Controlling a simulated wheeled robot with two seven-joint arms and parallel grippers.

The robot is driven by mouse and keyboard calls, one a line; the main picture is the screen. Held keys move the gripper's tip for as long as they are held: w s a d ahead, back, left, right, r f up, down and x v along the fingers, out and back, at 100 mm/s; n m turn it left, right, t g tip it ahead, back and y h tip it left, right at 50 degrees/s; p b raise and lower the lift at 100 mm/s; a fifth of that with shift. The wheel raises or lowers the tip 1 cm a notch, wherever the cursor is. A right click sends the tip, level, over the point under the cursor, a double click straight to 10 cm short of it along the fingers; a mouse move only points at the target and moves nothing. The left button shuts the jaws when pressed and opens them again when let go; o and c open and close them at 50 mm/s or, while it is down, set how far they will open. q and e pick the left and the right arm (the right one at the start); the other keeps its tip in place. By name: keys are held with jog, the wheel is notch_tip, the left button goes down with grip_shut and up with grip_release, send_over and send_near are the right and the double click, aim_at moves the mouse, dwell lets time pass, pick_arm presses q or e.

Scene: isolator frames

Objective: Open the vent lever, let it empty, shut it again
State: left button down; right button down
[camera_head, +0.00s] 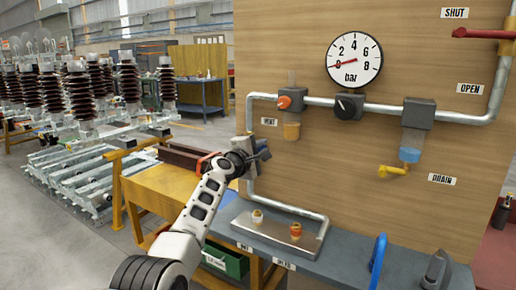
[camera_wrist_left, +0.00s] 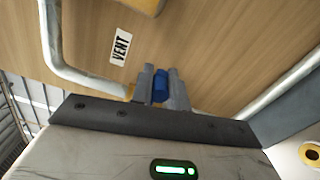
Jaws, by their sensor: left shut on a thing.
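The VENT label (camera_head: 268,121) is on the wooden panel, left of the amber bowl (camera_head: 291,131); the label also shows in the left wrist view (camera_wrist_left: 120,47). My left gripper (camera_head: 258,150) is just below that label, close to the panel. In the left wrist view its fingers (camera_wrist_left: 160,88) are shut on a small blue piece, which looks like the vent lever's handle (camera_wrist_left: 160,86). The rest of the lever is hidden, so I cannot tell its angle. The round gauge (camera_head: 354,60) has its red needle at about 0 bar. My right gripper is not in view.
A yellow drain tap (camera_head: 393,171) hangs under a bowl with blue liquid. A red lever (camera_head: 482,33) is by the SHUT and OPEN labels.

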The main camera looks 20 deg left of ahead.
pick_arm(q)
jog(key=shift+f, duration=0.1)
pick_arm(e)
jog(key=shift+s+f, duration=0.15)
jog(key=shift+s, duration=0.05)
pick_arm(q)
jog(key=c, duration=1.4)
grip_release()
jog(key=shift+a, duration=0.1)
jog(key=shift+o, duration=0.2)
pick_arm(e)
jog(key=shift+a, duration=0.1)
pick_arm(q)
jog(key=shift+s+r+p, duration=0.2)
jog(key=shift+s+p, duration=0.25)
jog(key=shift+p, duration=0.05)
jog(key=p+v, duration=0.1)
jog(key=v, duration=1.4)
jog(key=shift+p, duration=0.4)
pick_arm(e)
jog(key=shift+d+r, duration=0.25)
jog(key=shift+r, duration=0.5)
pick_arm(q)
jog(key=shift+a+f, duration=0.1)
jog(key=shift+f, duration=0.05)
